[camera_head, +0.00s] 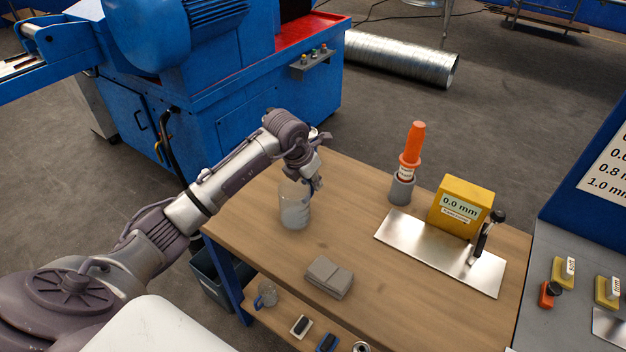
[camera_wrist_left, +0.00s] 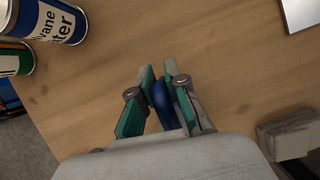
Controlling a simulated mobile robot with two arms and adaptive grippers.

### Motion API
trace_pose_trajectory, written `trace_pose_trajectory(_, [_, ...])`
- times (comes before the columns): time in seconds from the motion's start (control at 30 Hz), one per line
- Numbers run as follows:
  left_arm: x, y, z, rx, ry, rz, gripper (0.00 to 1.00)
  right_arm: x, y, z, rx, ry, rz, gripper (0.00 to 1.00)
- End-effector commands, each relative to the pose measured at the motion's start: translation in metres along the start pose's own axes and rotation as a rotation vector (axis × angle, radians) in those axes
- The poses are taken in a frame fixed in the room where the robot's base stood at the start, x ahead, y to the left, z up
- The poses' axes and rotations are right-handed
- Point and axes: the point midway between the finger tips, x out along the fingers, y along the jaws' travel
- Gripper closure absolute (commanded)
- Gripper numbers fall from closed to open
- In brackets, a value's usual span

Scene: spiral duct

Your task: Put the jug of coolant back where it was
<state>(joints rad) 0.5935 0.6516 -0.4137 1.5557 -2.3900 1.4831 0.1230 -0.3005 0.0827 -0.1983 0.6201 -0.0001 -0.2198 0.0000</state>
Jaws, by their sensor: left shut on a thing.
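The jug (camera_head: 295,208), a pale translucent container, is upright at the left part of the wooden table. I cannot tell whether its base touches the table top. My left gripper (camera_head: 317,184) is at the upper right side of the jug, shut on it. In the left wrist view, the green-padded fingers of my left gripper (camera_wrist_left: 157,75) have a dark blue piece between them, which looks like the jug's handle. The fingers partly hide it. My right gripper is not in view.
A blue machine (camera_head: 230,110) is behind.

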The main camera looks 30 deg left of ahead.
Motion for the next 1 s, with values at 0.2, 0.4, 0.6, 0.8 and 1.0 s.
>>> trace_pose_trajectory(0.2, [0.0088,-0.0001,-0.0032,0.0,-0.002,0.0,1.0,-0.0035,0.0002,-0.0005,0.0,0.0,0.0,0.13])
trace_pose_trajectory(0.4, [0.0123,-0.0003,-0.0048,0.001,-0.001,0.0,1.0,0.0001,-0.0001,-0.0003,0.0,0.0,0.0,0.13])
trace_pose_trajectory(0.6, [0.0119,-0.0005,-0.0046,0.0,-0.001,-0.001,0.61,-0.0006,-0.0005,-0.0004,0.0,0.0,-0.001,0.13])
trace_pose_trajectory(0.8, [0.0119,-0.0006,-0.0047,0.0,-0.001,-0.001,0.61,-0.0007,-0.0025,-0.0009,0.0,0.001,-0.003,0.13])
trace_pose_trajectory(1.0, [0.0046,0.0001,-0.003,0.001,-0.002,0.0,0.61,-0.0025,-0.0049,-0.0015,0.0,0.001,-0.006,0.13])
